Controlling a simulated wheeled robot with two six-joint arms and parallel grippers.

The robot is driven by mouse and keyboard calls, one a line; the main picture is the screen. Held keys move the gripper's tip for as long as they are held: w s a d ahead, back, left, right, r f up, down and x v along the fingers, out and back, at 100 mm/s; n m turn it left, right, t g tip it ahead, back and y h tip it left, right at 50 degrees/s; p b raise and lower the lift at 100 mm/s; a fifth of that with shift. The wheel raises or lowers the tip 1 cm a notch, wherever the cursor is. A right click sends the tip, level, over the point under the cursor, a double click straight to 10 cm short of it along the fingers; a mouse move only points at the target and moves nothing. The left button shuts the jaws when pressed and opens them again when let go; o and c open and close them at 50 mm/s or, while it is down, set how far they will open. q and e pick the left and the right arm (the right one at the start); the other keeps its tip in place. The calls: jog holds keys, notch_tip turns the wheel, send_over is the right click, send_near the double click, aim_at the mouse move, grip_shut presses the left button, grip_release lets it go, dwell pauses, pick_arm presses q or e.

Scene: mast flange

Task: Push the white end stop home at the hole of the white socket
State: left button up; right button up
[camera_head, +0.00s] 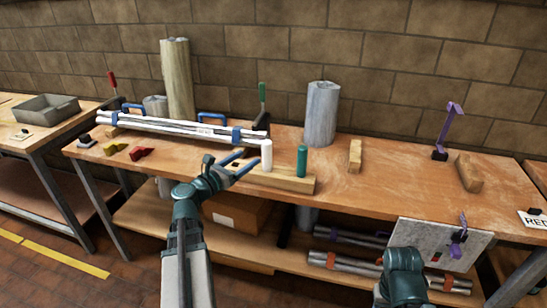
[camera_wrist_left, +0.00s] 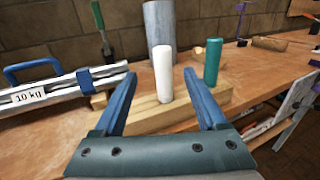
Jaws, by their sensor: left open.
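The white end stop (camera_head: 266,155) is a white round peg standing upright on a wooden block (camera_head: 290,182) near the bench's front edge. A teal peg (camera_head: 302,161) stands to its right on the same block. My left gripper (camera_head: 250,158) is open and points at the white peg. In the left wrist view, the white peg (camera_wrist_left: 163,75) shows between the two blue fingers (camera_wrist_left: 156,82), and no grip on it is visible. My right arm's end (camera_head: 403,275) is at the lower right; its jaws cannot be made out. I cannot pick out the white socket with certainty.
White bars (camera_head: 180,125) with blue handles lie behind on the left. A grey cylinder (camera_head: 321,115) stands behind the pegs. A pale panel (camera_head: 425,238) with purple parts is in front of the bench by my right arm. The bench's middle right is largely clear.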

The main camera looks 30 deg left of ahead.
aim_at(263, 147)
pick_arm(q)
jog(key=w, duration=0.2)
jog(key=w+d, duration=0.1)
jog(key=w, duration=0.5)
jog(key=shift+d, duration=0.15)
jog(key=shift+w, duration=0.15)
jog(key=shift+w+d, duration=0.1)
jog(key=w, duration=0.3)
jog(key=w+d, duration=0.1)
jog(key=w, duration=0.1)
jog(key=shift+f, duration=0.25)
grip_shut()
